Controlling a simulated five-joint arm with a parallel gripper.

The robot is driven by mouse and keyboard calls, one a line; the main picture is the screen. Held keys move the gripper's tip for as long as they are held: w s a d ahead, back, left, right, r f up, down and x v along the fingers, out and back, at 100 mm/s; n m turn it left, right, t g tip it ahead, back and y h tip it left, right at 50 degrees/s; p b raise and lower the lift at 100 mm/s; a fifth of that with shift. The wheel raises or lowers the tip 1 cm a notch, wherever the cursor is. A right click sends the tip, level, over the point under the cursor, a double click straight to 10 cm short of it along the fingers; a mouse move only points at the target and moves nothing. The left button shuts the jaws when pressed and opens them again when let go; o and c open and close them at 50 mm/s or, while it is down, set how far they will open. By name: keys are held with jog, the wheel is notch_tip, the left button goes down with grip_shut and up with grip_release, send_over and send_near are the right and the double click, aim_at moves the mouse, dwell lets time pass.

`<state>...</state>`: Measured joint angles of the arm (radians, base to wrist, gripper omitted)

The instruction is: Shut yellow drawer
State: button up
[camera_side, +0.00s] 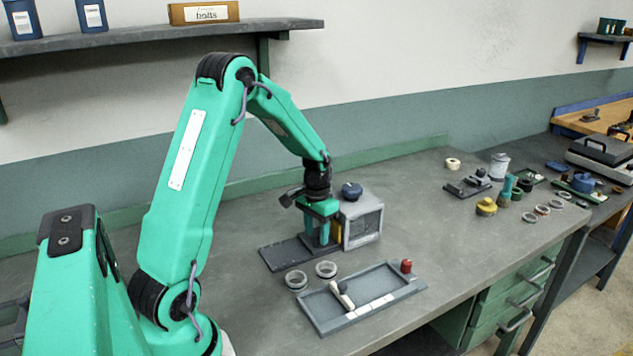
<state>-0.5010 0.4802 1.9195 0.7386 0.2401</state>
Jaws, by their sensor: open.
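A grey box (362,224) with a meshed or framed front stands on the bench, with a dark blue round knob on top. A narrow yellow part (337,232) shows at its left side, which looks like the yellow drawer; most of it is hidden behind my gripper and the box. My gripper (318,245) points down just left of the yellow part, above a dark flat plate (284,254). Its jaws are open and nothing shows between them. I cannot tell whether a finger touches the yellow part.
Two metal rings (326,269) lie in front of the plate. A grey tray (318,322) with a light-coloured tool and a red knob (406,266) is nearer. Several small parts, including a yellow cap (487,206), stand at the right. The bench between is clear.

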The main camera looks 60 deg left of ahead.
jog(key=shift+r, duration=0.1)
jog(key=shift+r, duration=3.8)
jog(key=s+d+r+m+t, duration=0.15)
jog(key=s+d+r, duration=0.35)
jog(key=d+r, duration=0.5)
jog(key=s+d+r+m+t, duration=0.1)
jog(key=s+d+t, duration=0.3)
jog(key=s+d, duration=0.6)
jog(key=shift+s+d+r, duration=0.35)
jog(key=shift+d+r, duration=0.1)
jog(key=shift+r, duration=0.3)
jog(key=shift+m, duration=0.25)
